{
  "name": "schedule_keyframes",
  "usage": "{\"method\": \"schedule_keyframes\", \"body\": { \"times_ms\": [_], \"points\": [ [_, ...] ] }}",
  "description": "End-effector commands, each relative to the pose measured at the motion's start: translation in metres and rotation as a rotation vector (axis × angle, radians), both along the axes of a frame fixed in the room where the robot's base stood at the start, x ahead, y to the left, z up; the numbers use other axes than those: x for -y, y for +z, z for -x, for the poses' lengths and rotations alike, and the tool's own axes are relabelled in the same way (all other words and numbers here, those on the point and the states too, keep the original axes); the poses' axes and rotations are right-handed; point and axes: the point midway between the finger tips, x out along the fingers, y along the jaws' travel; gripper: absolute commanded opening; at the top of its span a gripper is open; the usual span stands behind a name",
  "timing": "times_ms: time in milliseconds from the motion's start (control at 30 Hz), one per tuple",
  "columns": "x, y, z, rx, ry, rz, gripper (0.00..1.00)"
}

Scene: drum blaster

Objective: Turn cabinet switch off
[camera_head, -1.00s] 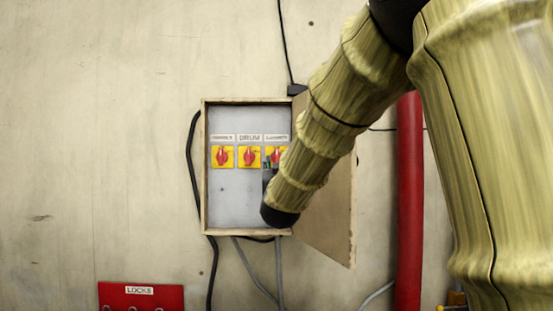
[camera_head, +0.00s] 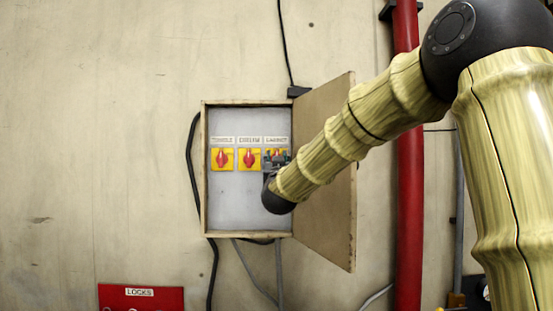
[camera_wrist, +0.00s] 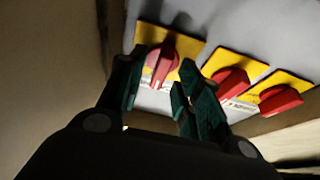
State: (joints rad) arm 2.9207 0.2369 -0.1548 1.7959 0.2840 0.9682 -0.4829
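The cabinet switch (camera_head: 275,152) is the rightmost of three red knobs on yellow plates in the open box. In the head view my gripper partly covers it. In the wrist view the cabinet switch (camera_wrist: 161,62) is the nearest knob, at the upper left. My gripper (camera_head: 277,161) is at this switch; in the wrist view my gripper (camera_wrist: 162,82) is open, its dark green fingers apart on either side of the knob's lower part. I cannot tell whether they touch it.
The drum switch (camera_head: 249,158) and the left switch (camera_head: 222,159) sit beside it. The box's wooden door (camera_head: 327,185) stands open to the right, behind my arm. A red pipe (camera_head: 409,190) runs down the wall. A red locks board (camera_head: 140,299) is lower left.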

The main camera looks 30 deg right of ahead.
Motion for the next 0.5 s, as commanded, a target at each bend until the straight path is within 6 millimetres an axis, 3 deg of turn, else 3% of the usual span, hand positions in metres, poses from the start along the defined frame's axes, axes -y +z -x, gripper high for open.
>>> {"method": "schedule_keyframes", "body": {
  "times_ms": [367,500],
  "points": [
    [0.0026,0.0006,-0.0035,-0.001,0.000,-0.001,0.34],
    [0.0024,0.0007,-0.0035,0.000,0.000,-0.001,0.10]
  ]
}}
